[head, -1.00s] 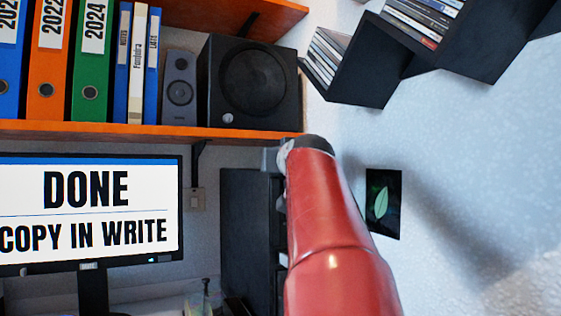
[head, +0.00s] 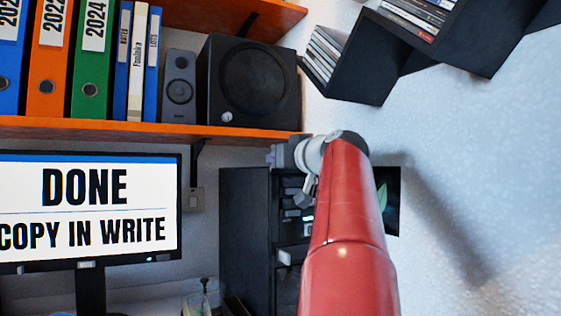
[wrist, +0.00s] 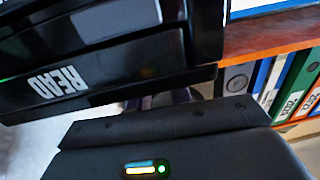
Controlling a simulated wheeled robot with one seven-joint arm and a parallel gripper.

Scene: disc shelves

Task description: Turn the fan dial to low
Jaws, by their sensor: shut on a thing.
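My gripper (head: 276,156) is at the top front of the black tower (head: 244,215), just below the orange shelf's right end. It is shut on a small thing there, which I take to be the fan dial. The dial itself is hidden, so I cannot see its setting. In the wrist view the purple-grey fingers (wrist: 184,96) barely show past the dark gripper body. Above them in that view is the tower's black front with a panel marked READ (wrist: 58,82).
The orange shelf (head: 150,127) carries binders and a black speaker (head: 250,80) close above my gripper. A monitor (head: 85,212) reading DONE, COPY IN WRITE stands left. Black disc shelves (head: 350,65) hang upper right. The wall right of my arm is mostly bare.

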